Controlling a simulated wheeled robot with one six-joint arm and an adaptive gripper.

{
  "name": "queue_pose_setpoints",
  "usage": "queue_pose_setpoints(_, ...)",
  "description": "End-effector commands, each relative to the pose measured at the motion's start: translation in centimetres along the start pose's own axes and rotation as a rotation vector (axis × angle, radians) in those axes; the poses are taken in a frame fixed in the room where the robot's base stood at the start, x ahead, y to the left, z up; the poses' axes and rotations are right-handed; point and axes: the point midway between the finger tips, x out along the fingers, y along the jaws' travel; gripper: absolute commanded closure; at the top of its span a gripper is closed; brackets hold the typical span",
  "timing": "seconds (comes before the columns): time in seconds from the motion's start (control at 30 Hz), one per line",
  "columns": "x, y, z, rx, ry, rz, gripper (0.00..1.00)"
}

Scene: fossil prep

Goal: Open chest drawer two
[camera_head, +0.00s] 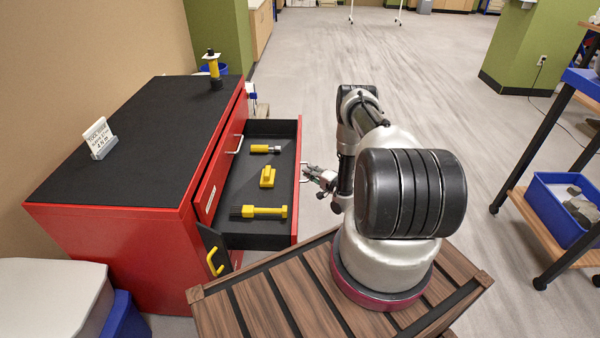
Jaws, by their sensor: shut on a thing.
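The red chest (120,240) stands at the left with a black mat on its top. One drawer (270,228) is pulled far out toward the right. It has a black lining and holds yellow-and-black tools. Its pale handle (301,172) is on the front at the right. My gripper (308,171) is shut on this handle, reaching in from the right. The drawer number cannot be read from here.
A dark panel with a yellow handle (214,262) is at the chest's near corner, beside the open drawer. A small sign (99,138) and a yellow-black tool (214,70) stand on top. A blue bin (566,205) sits on a rack at right. Floor beyond my arm is clear.

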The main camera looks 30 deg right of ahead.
Motion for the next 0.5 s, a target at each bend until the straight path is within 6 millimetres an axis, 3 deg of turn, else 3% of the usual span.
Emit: queue_pose_setpoints(0.5,-0.75,0.29,-0.70,0.000,-0.001,0.003,1.00)
